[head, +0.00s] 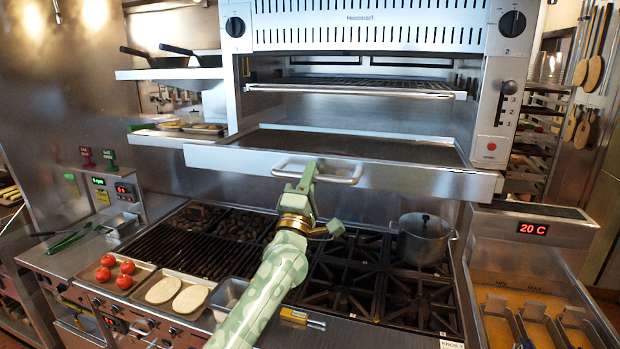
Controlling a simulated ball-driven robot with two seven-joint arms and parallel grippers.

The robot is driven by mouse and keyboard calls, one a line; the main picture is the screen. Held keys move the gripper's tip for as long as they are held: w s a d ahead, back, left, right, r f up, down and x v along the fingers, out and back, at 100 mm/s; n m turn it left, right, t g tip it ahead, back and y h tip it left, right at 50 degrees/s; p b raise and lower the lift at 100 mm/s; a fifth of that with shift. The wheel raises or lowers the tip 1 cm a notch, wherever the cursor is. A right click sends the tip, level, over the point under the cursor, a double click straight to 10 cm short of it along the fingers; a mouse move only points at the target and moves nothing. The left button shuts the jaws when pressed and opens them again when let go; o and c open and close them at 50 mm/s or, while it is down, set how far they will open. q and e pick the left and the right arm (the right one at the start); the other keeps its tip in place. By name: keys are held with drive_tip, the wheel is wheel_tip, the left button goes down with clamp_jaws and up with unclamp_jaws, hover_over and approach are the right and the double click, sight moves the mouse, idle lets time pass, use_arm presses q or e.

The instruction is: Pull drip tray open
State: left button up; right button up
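The drip tray (215,157) is the wide metal drawer under the upper grill unit, in the head view. Its front stands forward of the unit, and its dark inner surface shows behind the front edge. A curved bar handle (345,180) is on the middle of its front.
Below the tray are a charcoal grill (200,240) and burners with a steel pot (423,240) at right. Tomatoes (115,271) and pale flat pieces (177,294) sit in trays at front left. A fryer (525,265) stands at right. Space directly before the tray is clear except my arm.

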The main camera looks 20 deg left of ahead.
use_arm(q)
drive_tip(key=o, duration=0.4)
drive_tip(key=shift+b+v, duration=1.5)
drive_tip(key=shift+v, duration=6.7)
